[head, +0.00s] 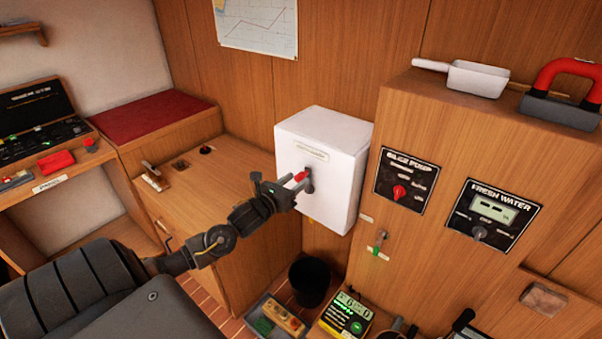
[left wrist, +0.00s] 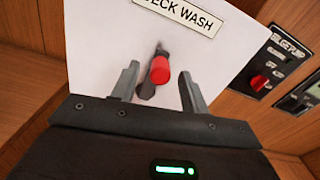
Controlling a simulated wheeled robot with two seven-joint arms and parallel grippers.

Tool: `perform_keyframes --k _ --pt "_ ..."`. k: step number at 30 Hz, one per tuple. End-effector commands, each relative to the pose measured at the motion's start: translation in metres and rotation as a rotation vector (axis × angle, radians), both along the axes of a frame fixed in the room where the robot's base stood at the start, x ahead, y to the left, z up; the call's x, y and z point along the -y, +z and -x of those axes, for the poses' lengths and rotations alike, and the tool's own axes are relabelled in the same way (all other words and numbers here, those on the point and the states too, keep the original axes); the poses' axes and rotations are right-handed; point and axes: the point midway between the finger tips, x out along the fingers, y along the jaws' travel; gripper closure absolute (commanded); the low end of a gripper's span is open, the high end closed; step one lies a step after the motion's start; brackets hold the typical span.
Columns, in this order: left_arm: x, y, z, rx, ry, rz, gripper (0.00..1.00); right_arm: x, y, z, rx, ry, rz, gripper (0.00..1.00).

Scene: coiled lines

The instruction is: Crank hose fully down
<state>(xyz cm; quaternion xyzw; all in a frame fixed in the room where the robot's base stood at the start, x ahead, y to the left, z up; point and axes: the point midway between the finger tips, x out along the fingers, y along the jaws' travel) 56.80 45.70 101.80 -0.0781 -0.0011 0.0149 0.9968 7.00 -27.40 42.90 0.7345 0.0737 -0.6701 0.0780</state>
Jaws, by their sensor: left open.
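The white deck wash box (head: 322,170) is fixed to the wood wall, and its front with the "DECK WASH" label fills the left wrist view (left wrist: 100,50). A small crank with a red knob (head: 300,176) sits on its front. In the left wrist view the red knob (left wrist: 160,70) points at the camera, with the dark crank arm behind it. My left gripper (head: 287,188) is open, its two fingers on either side of the red knob, with gaps visible; it also shows in the left wrist view (left wrist: 158,88). No hose is visible. My right gripper is not in view.
The bilge pump panel (head: 405,181) and fresh water panel (head: 493,220) are right of the box. A small green-tipped valve or key (head: 379,243) is below. A black bin (head: 309,281) and a yellow-black device (head: 346,315) stand low down. A wood cabinet (head: 215,190) is at left.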

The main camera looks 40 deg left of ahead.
Motion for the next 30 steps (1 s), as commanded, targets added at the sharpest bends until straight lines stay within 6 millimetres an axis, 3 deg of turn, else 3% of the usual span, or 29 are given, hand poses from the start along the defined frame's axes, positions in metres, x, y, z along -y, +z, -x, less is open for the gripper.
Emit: perform_keyframes --k 6,18,28,30 --pt "-0.001 0.002 -0.027 0.001 0.001 0.000 0.55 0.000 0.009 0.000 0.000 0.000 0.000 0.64" --pt "-0.001 0.000 -0.034 0.000 0.000 0.001 0.55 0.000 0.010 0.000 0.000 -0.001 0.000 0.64" --pt "-0.001 0.000 -0.034 0.000 0.000 0.001 0.98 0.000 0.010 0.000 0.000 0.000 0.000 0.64" --pt "-0.001 0.000 -0.034 0.000 0.000 0.001 1.00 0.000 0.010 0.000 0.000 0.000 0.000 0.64"
